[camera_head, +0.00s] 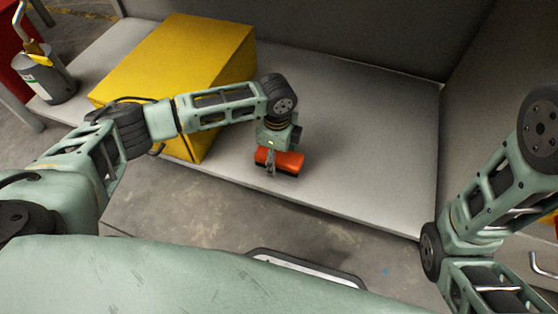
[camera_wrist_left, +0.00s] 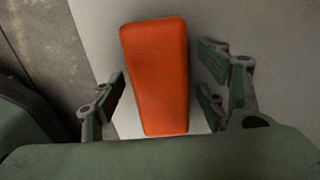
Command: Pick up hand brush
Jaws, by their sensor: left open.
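The hand brush (camera_head: 287,160) has an orange-red body and dark underside, and lies on the grey booth shelf near its front edge. My left gripper (camera_head: 271,165) points down over it from above and partly hides it in the head view. In the left wrist view, the orange brush (camera_wrist_left: 157,80) lies lengthwise between the two spread fingers of my left gripper (camera_wrist_left: 166,95). The fingers are open, with a gap on each side of the brush. My right arm shows at the right edge of the head view, but its gripper is out of view.
A large yellow box (camera_head: 190,60) stands on the grey shelf (camera_head: 370,140) left of the brush. A grey can (camera_head: 45,80) stands at the far left. Walls close the shelf behind and at right. The shelf right of the brush is clear.

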